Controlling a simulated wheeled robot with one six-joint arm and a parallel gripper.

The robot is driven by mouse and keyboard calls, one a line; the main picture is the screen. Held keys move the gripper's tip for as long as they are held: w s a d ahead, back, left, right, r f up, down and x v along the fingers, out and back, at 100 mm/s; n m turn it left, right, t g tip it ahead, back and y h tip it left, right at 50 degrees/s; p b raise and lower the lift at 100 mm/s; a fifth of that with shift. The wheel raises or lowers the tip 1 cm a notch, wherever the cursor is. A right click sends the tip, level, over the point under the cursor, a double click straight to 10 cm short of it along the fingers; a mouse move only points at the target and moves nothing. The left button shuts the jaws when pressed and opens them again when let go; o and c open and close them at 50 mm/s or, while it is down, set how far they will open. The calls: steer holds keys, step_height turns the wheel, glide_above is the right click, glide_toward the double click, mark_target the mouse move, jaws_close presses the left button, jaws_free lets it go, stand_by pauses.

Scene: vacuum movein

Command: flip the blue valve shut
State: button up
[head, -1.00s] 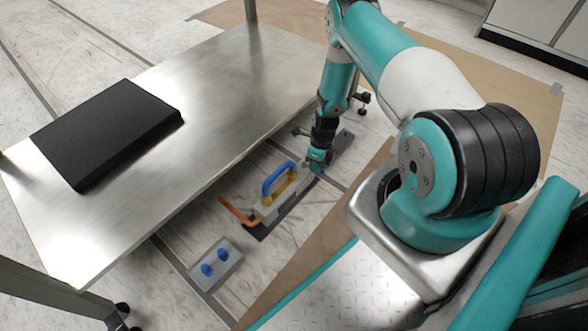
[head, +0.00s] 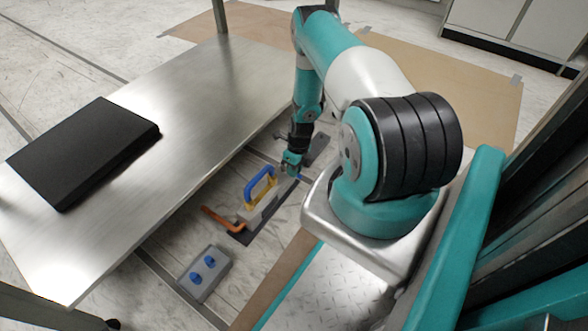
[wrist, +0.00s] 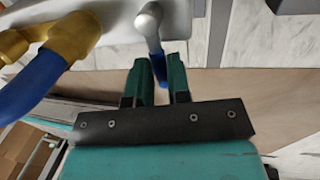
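A small lever with a grey rounded end (wrist: 149,18) and a blue grip (wrist: 162,74) shows in the wrist view. The blue grip lies in the narrow gap between the fingers of my gripper (wrist: 160,66). I cannot tell whether the fingers press on it. In the head view my gripper (head: 291,166) is low over the dark strip, and a blue tip (head: 302,178) sticks out just right of it. A blue arched handle with yellow ends (head: 261,183) stands left of my gripper; its brass fittings (wrist: 72,35) show at the left of the wrist view.
An orange lever (head: 219,221) and a grey plate with two blue knobs (head: 204,270) lie on the near side. A metal table (head: 190,110) with a black slab (head: 85,150) stands at left, its edge close to my arm. Brown sheets cover the floor behind.

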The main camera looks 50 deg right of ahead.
steer(key=o, duration=0.4)
steer(key=shift+c, duration=0.2)
steer(key=d+r+p, duration=0.3)
steer(key=r+p, duration=0.4)
steer(key=r, duration=1)
steer(key=shift+d, duration=0.2)
steer(key=shift+r, duration=0.1)
